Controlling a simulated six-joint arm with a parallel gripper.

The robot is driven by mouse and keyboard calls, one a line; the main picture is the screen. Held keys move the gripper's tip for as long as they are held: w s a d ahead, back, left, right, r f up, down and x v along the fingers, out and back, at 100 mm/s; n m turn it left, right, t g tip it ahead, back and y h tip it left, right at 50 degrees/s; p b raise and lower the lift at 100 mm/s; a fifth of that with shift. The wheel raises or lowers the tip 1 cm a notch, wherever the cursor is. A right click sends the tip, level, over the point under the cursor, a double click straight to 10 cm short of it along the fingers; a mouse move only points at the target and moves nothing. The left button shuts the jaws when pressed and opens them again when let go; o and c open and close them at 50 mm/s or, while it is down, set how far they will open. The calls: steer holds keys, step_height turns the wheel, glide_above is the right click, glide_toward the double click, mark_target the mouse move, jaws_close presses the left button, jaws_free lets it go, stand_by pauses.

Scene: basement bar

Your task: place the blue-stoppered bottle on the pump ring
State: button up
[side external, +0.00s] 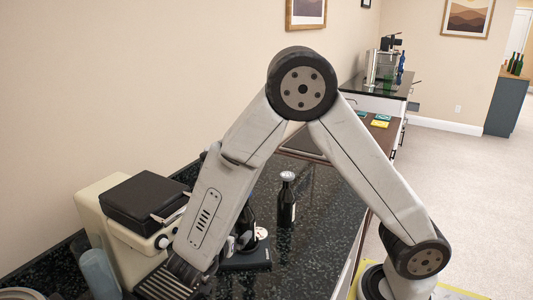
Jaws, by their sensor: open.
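A dark bottle (287,205) with a pale, silvery top stands upright on the black speckled counter, right of my forearm. I see no blue stopper on it. A low black base (250,262) with a small label sits on the counter beside my forearm, with a white disc (262,233) just above it; I cannot tell whether this is the pump ring. Dark parts beside the forearm are too covered to identify. My forearm slants down to the lower left, and I cannot make out the fingers of my gripper or anything between them.
A cream machine (130,235) with a black top and a slatted tray (165,285) stands at the left. A translucent cup (98,272) is at its front. The speckled counter (320,225) is clear right of the bottle. Far bottles and equipment stand at the back right.

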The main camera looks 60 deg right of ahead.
steer(key=shift+v, duration=1.15)
